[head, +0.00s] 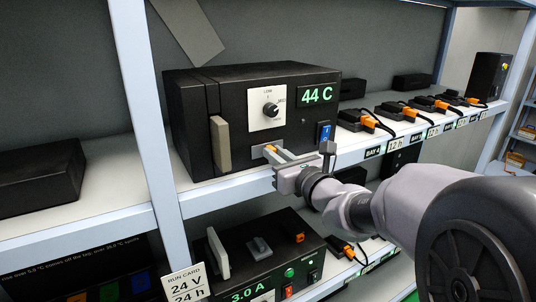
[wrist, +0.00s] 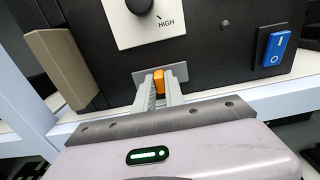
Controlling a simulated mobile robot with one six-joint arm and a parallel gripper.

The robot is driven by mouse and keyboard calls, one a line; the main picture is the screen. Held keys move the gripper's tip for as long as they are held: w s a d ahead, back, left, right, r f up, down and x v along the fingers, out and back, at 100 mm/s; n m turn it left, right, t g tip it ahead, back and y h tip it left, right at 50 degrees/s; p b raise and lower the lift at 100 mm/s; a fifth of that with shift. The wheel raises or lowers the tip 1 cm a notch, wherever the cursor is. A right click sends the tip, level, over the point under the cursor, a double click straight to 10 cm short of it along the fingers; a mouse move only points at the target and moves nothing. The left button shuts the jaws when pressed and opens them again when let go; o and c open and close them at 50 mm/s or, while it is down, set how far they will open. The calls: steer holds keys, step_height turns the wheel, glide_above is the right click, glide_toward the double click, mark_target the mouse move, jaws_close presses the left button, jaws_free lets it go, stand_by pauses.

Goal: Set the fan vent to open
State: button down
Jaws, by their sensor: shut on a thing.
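A black box (head: 190,120) stands on the upper shelf. A small grey plate with an orange tab (head: 269,149) sits low on its front. The tab also shows in the wrist view (wrist: 158,79), in front of the grey plate (wrist: 140,80). I take this tab to be the vent's slider, but no vent label is readable. My gripper (head: 272,153) is at the plate, its two fingers closed on either side of the tab; it shows in the wrist view too (wrist: 160,90). The fingers hide part of the plate and tab.
The box also has a dial (head: 270,109), a "44 C" display (head: 317,95), a blue switch (head: 325,131) and a protruding tan handle (head: 221,143) left of my gripper. Another device (head: 265,262) stands on the shelf below. Several small black units with orange plugs stand to the right.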

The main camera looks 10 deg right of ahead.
stand_by(0.3)
steer(key=d, duration=0.2)
steer(key=w+d, duration=0.1)
steer(key=d, duration=0.1)
steer(key=w+d, duration=0.1)
steer(key=d, duration=0.1)
steer(key=shift+a, duration=0.1)
steer(key=c, duration=1.5)
jaws_free()
steer(key=shift+o, duration=0.5)
steer(key=shift+d, duration=0.3)
steer(key=shift+a, duration=0.1)
